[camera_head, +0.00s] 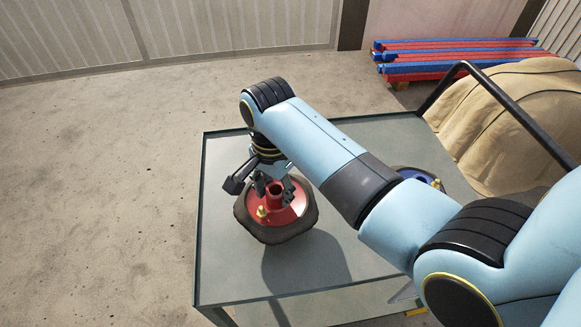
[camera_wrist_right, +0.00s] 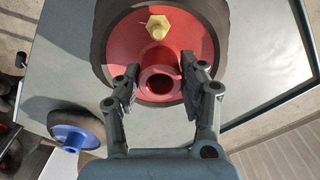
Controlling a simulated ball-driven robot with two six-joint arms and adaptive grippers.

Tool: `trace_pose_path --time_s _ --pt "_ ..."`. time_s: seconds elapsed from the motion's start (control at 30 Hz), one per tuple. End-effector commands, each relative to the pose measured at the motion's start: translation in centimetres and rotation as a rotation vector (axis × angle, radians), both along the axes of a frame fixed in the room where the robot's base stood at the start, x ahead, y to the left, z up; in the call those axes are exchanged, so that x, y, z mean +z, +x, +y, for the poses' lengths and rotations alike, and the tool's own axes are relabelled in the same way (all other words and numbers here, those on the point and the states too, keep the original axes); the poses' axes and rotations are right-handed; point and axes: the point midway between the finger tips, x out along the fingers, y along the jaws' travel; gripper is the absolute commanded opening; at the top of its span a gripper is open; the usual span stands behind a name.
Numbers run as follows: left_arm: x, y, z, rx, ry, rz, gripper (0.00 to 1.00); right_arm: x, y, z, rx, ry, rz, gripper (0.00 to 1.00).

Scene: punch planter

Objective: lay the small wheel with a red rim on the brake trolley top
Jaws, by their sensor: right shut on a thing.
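The small wheel with a red rim (camera_head: 288,217) has a dark tyre, a hollow red hub and a yellow bolt. It is over the left part of the grey brake trolley top (camera_head: 225,165), with its face up. A dark shadow shows on the top at its lower right; I cannot tell how large any gap beneath the wheel is. My right gripper (camera_head: 276,186) comes from above and is shut on the wheel's hub. In the right wrist view its fingers (camera_wrist_right: 160,82) flank the hub of the red-rimmed wheel (camera_wrist_right: 130,45). My left gripper is not in view.
A blue-rimmed wheel (camera_head: 416,176) is partly hidden behind my right arm; it also shows in the wrist view (camera_wrist_right: 73,136). A black rail (camera_head: 440,92) and tan covered heap (camera_head: 505,115) stand at right. Red and blue beams (camera_head: 455,60) lie behind.

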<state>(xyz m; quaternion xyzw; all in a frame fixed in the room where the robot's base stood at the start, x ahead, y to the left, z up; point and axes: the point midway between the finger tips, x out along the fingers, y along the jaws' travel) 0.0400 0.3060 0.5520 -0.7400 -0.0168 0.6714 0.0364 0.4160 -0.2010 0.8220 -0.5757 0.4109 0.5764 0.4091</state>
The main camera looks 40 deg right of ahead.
Motion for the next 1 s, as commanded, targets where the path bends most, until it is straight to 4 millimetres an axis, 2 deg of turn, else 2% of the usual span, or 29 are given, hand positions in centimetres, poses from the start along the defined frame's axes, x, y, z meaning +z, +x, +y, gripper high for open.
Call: trace_pose_path --time_s 0.33,0.73,0.77,0.9,1.0 --pt "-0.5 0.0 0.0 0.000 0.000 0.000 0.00 -3.6 0.2 0.1 -0.001 0.001 -0.005 0.00" --pt "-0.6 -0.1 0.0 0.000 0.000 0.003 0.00 -4.0 0.2 0.1 -0.001 0.001 -0.005 0.00" --pt "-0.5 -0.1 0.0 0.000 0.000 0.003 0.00 -4.2 0.0 0.1 -0.001 0.001 -0.001 0.44" --pt "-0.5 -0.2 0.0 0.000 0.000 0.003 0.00 -4.1 0.0 0.0 -0.001 0.000 -0.001 0.62" --pt "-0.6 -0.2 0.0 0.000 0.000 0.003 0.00 -4.1 0.0 0.1 -0.001 0.000 -0.001 0.64"
